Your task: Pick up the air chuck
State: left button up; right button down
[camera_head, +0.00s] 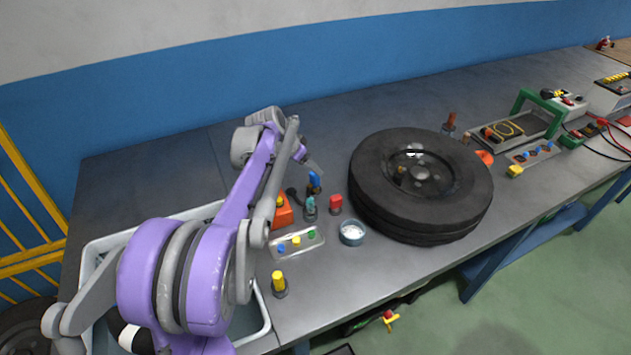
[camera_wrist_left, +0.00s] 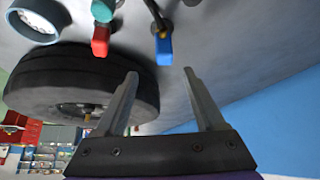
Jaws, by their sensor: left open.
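A small tool with a blue end and a dark stem (camera_wrist_left: 164,49) looks like the air chuck, though I cannot be sure. In the head view its blue part (camera_head: 314,180) stands on the workbench, left of the tyre. My left gripper (camera_wrist_left: 160,73) is open and empty, with its fingertips apart. In the wrist view the blue end lies just beyond the fingertips, roughly between them, and looks untouched. In the head view my left gripper (camera_head: 314,166) is just behind the blue part; its fingers are small and partly hidden. My right gripper is not in view.
Close by are a teal-topped item (camera_head: 310,206), a red item (camera_head: 335,204), an orange block (camera_head: 283,212), a round cup (camera_head: 352,233) and a tray of coloured caps (camera_head: 297,242). The bench behind is clear.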

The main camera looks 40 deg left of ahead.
aim_at(319, 178)
pick_arm(q)
jog(key=x, duration=0.2)
jog(key=a+x, duration=0.1)
jog(key=x, duration=0.2)
jog(key=shift+w+f, duration=0.1)
jog(key=x, duration=0.5)
jog(key=shift+d+f, duration=0.1)
jog(key=shift+f, duration=0.3)
grip_shut()
